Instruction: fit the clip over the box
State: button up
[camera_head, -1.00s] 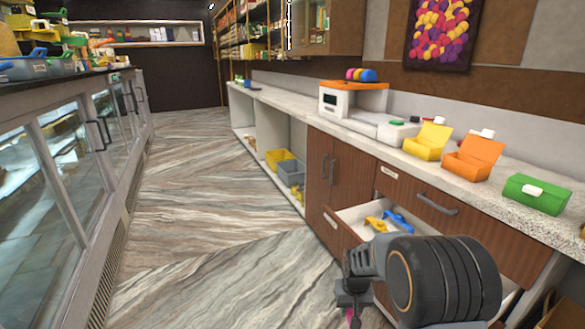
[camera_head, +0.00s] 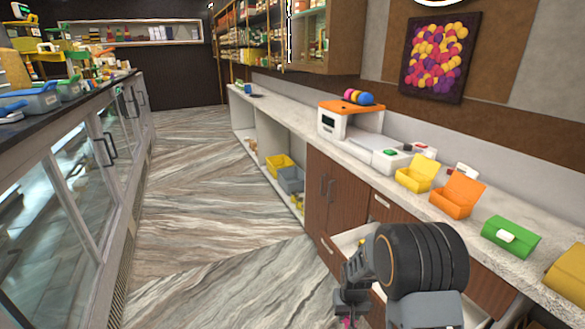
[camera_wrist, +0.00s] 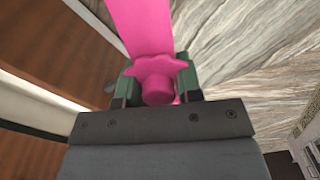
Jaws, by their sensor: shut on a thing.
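My gripper (camera_wrist: 158,90) is shut on a pink clip (camera_wrist: 138,25), which has a scalloped knob and a long flat strip in the wrist view. In the head view my gripper (camera_head: 350,300) hangs low over the open drawer's left side, with only a bit of pink (camera_head: 347,322) showing below it. On the counter to the right stand an open yellow box (camera_head: 414,177), an open orange box (camera_head: 452,203) and a closed green box (camera_head: 508,236) with a white clip (camera_head: 506,236) on its front. A mustard box (camera_head: 567,277) is cut off by the right edge. My gripper is apart from all boxes.
An open drawer (camera_head: 348,238) under the counter is mostly hidden behind my arm. An orange and white machine (camera_head: 347,118) stands farther along the counter (camera_head: 280,105). A glass display case (camera_head: 60,190) runs along the left. The striped floor between is clear.

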jog(key=shift+s+r+p, duration=0.2)
jog(key=shift+r+p, duration=0.95)
jog(key=shift+p, duration=0.15)
jog(key=shift+s+r+p, duration=0.2)
jog(key=shift+r+p, duration=0.95)
jog(key=shift+p, duration=0.1)
jog(key=shift+a, duration=0.1)
